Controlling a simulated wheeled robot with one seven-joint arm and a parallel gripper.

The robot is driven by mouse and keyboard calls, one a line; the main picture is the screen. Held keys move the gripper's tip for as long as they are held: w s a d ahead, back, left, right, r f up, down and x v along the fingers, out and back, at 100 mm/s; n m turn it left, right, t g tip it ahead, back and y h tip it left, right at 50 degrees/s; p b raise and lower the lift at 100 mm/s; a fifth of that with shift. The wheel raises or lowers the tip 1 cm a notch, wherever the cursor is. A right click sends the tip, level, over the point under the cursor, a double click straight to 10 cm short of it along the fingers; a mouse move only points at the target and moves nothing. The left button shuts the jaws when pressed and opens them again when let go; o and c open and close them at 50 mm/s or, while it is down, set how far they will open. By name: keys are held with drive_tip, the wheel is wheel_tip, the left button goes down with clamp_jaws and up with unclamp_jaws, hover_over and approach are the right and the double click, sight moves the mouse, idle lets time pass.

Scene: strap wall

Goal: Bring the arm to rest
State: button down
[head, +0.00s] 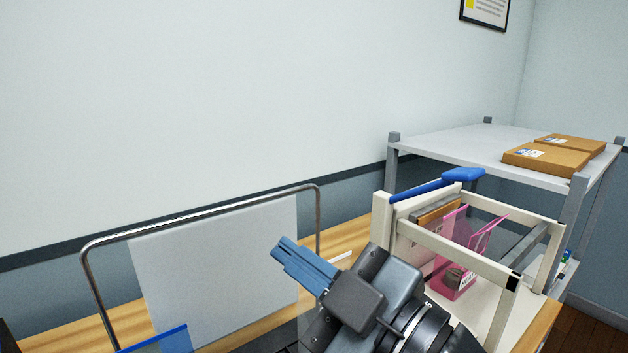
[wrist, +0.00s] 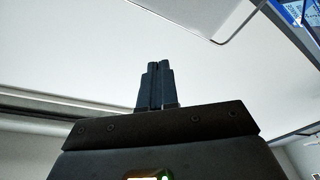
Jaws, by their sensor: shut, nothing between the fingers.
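My gripper (head: 303,263) is in the lower middle of the head view, with blue-grey fingers pointing up and to the left. The fingers are together with nothing between them. My gripper also shows in the wrist view (wrist: 159,72), its two dark fingers side by side. In the head view it appears in front of the wooden table, to the right of a translucent panel (head: 215,270). My arm runs down out of the picture at the bottom.
A bent metal tube frame (head: 205,212) stands around the panel on the wooden table (head: 345,238). At right is a cream frame (head: 455,245) with a blue handle (head: 462,175) and a pink holder (head: 452,265). Behind it, a grey shelf (head: 450,147) bears cardboard boxes (head: 545,160).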

drive_tip(key=s+d+f+m+t+h, duration=0.2)
drive_tip(key=s+d+f+m+h, duration=0.4)
drive_tip(key=f+m, duration=0.2)
drive_tip(key=s+d+f+m+t+h, duration=0.2)
drive_tip(key=s+d+f+m+h, duration=0.35)
drive_tip(key=f+m, duration=0.3)
drive_tip(key=s+d+f+g+h, duration=0.1)
drive_tip(key=s+d, duration=0.4)
drive_tip(key=s, duration=0.5)
drive_tip(key=s+d+f+g+h, duration=0.1)
drive_tip(key=s+d+f, duration=0.3)
drive_tip(key=s, duration=0.6)
drive_tip(key=shift+s+d+g, duration=0.3)
drive_tip(key=shift+d, duration=0.9)
drive_tip(key=shift+h, duration=0.25)
